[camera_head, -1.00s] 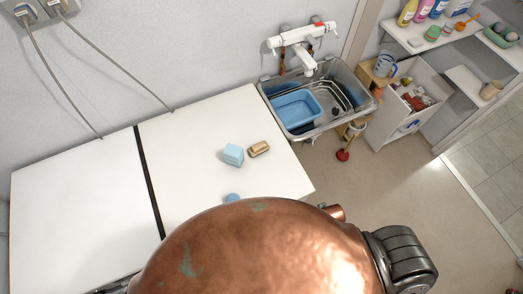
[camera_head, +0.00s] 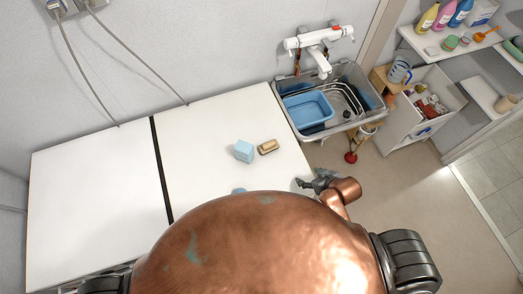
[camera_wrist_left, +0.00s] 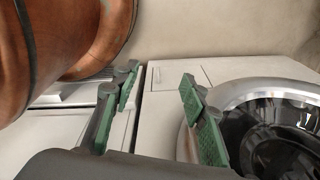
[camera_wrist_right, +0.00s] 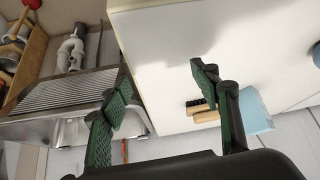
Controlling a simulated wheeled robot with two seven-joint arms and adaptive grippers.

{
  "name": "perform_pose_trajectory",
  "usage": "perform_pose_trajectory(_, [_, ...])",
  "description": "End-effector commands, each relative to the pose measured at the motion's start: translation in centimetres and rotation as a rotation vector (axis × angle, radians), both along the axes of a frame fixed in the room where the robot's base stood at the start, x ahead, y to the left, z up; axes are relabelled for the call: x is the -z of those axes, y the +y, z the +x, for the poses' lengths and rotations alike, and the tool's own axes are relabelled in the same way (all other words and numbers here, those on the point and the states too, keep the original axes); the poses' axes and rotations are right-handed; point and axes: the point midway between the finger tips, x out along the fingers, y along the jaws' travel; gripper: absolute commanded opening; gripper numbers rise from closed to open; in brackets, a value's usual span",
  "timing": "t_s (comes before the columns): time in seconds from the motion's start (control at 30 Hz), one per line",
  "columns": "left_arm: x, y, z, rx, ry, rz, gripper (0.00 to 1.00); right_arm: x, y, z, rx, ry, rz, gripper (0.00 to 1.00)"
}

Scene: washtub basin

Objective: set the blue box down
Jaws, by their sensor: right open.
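The blue box (camera_head: 244,151), a small light blue block, rests on the white table top (camera_head: 200,130). It stands just left of a wooden brush (camera_head: 267,147). My right gripper (camera_head: 308,184) is open and empty at the table's right edge, to the right of and nearer than the box. In the right wrist view its fingers (camera_wrist_right: 160,85) are spread, with the box (camera_wrist_right: 257,110) partly hidden behind the right finger. My left gripper (camera_wrist_left: 160,82) is open and empty, facing a washing machine door (camera_wrist_left: 275,125); it is out of the head view.
A blue object (camera_head: 238,190) on the table is mostly hidden by my copper body. A sink (camera_head: 350,85) holding a blue basin (camera_head: 308,107) stands beyond the table's far right corner. A cabinet (camera_head: 415,122) and shelves are further right. The table's left half is clear.

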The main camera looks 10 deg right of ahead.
Motion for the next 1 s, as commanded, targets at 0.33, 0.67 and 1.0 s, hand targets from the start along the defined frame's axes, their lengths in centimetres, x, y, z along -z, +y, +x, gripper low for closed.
perform_pose_trajectory(0.33, [-0.2,0.0,0.2,0.000,-0.003,0.000,0.40,-4.3,15.3,8.4,-0.475,-0.347,0.239,0.57])
perform_pose_trajectory(0.67, [-0.3,0.0,0.4,-0.001,-0.005,0.000,0.40,-6.3,18.3,11.0,-0.610,-0.514,0.403,0.57])
perform_pose_trajectory(1.0, [-1.1,0.1,0.4,-0.001,-0.006,0.000,0.40,-5.9,20.4,12.7,-0.608,-0.530,0.420,0.57])
